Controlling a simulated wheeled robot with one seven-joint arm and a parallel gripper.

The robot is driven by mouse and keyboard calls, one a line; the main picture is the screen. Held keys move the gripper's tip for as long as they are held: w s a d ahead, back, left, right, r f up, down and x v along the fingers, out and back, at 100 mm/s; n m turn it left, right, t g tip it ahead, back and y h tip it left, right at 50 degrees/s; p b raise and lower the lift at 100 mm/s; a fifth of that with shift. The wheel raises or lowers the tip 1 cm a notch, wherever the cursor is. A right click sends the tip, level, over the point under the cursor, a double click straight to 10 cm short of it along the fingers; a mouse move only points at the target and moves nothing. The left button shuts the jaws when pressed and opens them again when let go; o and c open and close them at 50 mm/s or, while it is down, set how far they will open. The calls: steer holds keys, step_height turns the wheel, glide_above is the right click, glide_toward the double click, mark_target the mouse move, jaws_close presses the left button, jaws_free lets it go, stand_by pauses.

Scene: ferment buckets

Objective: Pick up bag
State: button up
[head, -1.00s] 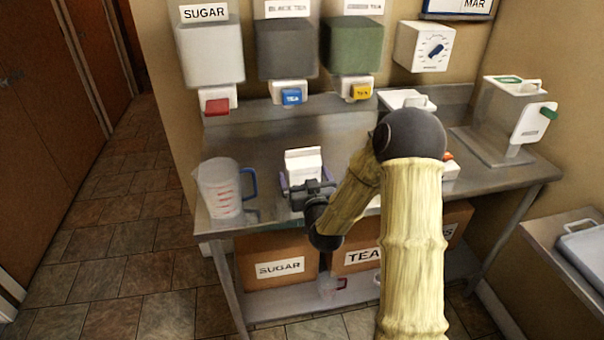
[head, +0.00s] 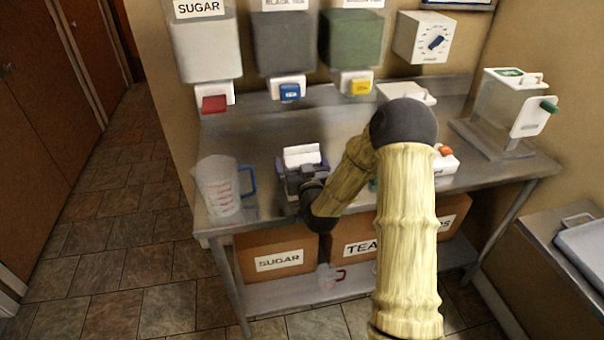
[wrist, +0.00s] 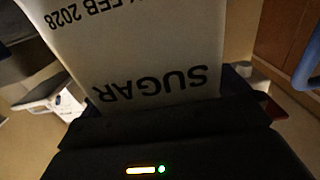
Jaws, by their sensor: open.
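The bag (head: 301,156) is a white packet on the steel counter, its lower part hidden by my gripper in the head view. In the wrist view the bag (wrist: 150,50) fills the upper middle, very close, with upside-down black print reading SUGAR and FEB 2028. My gripper (head: 303,174) is open, right at the near side of the bag. The dark gripper body covers the bottom of the wrist view. I cannot tell whether the fingers touch the bag.
A clear measuring jug (head: 220,188) with a blue handle stands close left of the bag. Sugar and tea dispensers (head: 207,50) hang on the wall behind. A clear container (head: 505,110) stands at the right. Boxes (head: 277,252) sit on the shelf below.

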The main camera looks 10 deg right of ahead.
steer(key=shift+w, duration=0.15)
steer(key=c, duration=1.1)
steer(key=shift+c, duration=0.2)
step_height(320, 180, up, 10)
steer(key=shift+r, duration=0.1)
stand_by(0.3)
